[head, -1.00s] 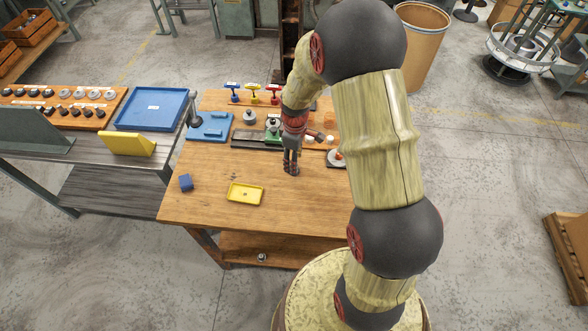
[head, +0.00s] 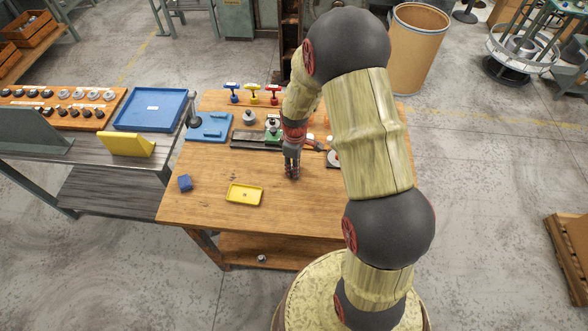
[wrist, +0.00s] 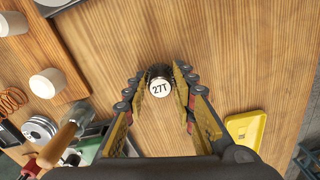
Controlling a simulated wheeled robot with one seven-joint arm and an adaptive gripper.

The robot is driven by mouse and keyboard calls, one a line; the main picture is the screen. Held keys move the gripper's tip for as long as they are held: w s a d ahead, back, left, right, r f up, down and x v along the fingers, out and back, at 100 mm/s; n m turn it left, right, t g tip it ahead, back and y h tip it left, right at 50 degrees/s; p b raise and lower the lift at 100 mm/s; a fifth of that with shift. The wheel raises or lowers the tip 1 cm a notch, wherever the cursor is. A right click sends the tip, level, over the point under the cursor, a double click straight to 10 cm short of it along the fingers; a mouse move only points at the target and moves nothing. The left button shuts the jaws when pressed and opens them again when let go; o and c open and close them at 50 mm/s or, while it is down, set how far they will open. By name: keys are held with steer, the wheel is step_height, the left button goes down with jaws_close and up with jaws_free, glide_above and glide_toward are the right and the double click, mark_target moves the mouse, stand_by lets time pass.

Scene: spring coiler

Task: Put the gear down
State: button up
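The gear (wrist: 160,86) shows in the wrist view as a small dark round part with a white top face marked "27T". It sits between the fingertips of my gripper (wrist: 161,80), whose pads flank it closely on both sides with no clear gap. Bare wood of the workbench lies around it. In the head view my gripper (head: 292,175) points down over the middle of the wooden workbench (head: 215,185), low near its top. The gear cannot be made out there. Whether it touches the wood is hard to tell.
A blue fixture (head: 208,130), small coloured stands (head: 254,95) and a green-and-metal device (head: 272,133) are behind. Bare wood lies in front of my gripper.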

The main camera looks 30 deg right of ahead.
jaws_close()
steer(key=shift+r, duration=0.15)
steer(key=shift+r, duration=0.2)
steer(key=r, duration=0.3)
steer(key=shift+s+r+p, duration=0.15)
steer(key=shift+s+p, duration=0.05)
steer(key=shift+p, duration=0.2)
steer(key=s+a+r+p, duration=0.1)
steer(key=s+a+r, duration=0.2)
steer(key=s+r, duration=0.6)
steer(key=s, duration=0.4)
steer(key=shift+s+p, duration=0.15)
steer(key=shift+p, duration=0.2)
